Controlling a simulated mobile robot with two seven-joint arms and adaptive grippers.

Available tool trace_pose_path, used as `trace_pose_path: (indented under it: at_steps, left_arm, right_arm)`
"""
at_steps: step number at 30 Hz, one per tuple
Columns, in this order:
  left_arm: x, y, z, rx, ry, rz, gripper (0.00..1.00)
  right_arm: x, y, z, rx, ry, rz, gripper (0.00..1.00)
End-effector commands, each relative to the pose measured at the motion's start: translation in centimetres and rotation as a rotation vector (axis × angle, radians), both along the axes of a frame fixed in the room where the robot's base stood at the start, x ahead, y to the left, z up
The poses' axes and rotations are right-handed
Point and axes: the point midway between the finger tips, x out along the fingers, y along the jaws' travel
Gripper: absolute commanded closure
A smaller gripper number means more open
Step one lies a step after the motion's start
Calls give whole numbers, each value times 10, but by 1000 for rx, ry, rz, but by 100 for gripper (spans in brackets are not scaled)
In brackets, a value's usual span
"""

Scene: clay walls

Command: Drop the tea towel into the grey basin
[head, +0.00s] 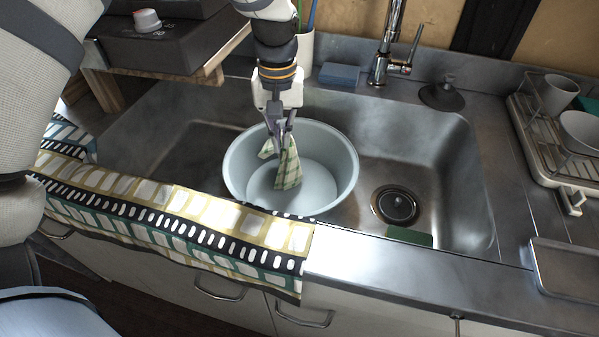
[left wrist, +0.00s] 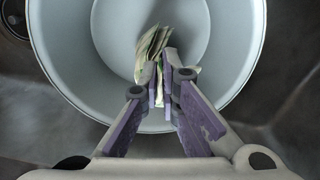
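The tea towel (head: 288,168) is a small green and cream checked cloth. It hangs from my left gripper (head: 282,128), over the inside of the grey basin (head: 341,165). The round basin stands in the metal sink. In the left wrist view my left gripper (left wrist: 167,72) is shut on the towel (left wrist: 152,48), with folds sticking out beyond the fingertips and the basin (left wrist: 236,40) below. I cannot tell whether the towel's lower end touches the basin floor. My right gripper is not in view.
A patterned cloth (head: 170,215) lies over the front counter edge. A faucet (head: 388,50), blue sponge (head: 339,74) and black plunger-like item (head: 442,93) stand behind the sink. A dish rack (head: 545,150) is at right. The sink beside the drain (head: 395,205) is mostly clear.

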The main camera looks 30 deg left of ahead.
Motion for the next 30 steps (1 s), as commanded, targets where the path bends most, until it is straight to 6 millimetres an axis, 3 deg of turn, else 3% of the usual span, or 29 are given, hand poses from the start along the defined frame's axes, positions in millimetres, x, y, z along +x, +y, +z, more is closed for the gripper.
trace_pose_path:
  at_steps: [12,23,24,26,30]
  left_arm:
    - [0,1,-56,-1,6,6,100]
    - [0,1,-58,-1,-3,5,100]
    - [0,1,-58,-1,-3,5,87]
    - [0,1,-58,-1,-3,5,74]
    - [0,1,-58,-1,-2,4,73]
  right_arm:
    - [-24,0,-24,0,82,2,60]
    - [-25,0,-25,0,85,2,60]
    - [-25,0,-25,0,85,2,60]
    - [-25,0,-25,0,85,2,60]
    - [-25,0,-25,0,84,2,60]
